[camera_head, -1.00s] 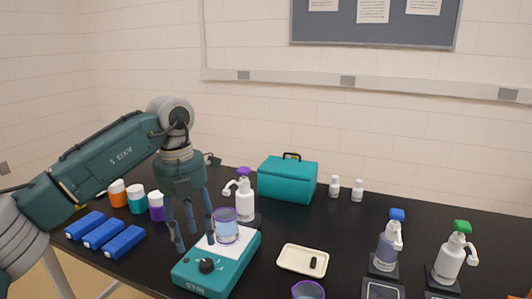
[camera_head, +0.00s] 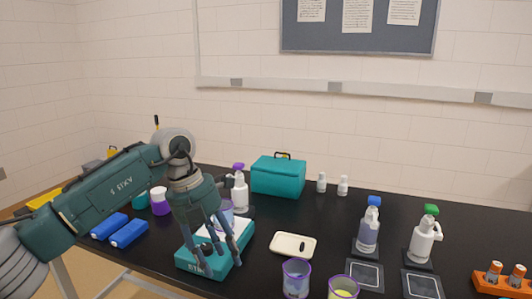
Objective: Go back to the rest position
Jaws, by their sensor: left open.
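My left gripper (camera_head: 222,262) hangs open with its fingers pointing down in front of the teal stirrer (camera_head: 190,262). The stirrer has a white top plate. A purple-rimmed beaker (camera_head: 227,209) stands on the plate, partly hidden behind the gripper. I cannot tell whether any finger touches the stirrer, but nothing shows between the fingers. My right gripper is not in view.
Two purple-rimmed beakers, one clear (camera_head: 296,280) and one with yellow contents (camera_head: 343,288), stand at the front. A cream tray (camera_head: 275,242) holds a small dark bar. Dispenser bottles (camera_head: 368,230) stand right. Blue boxes (camera_head: 128,233) lie left. A teal case (camera_head: 278,178) stands behind.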

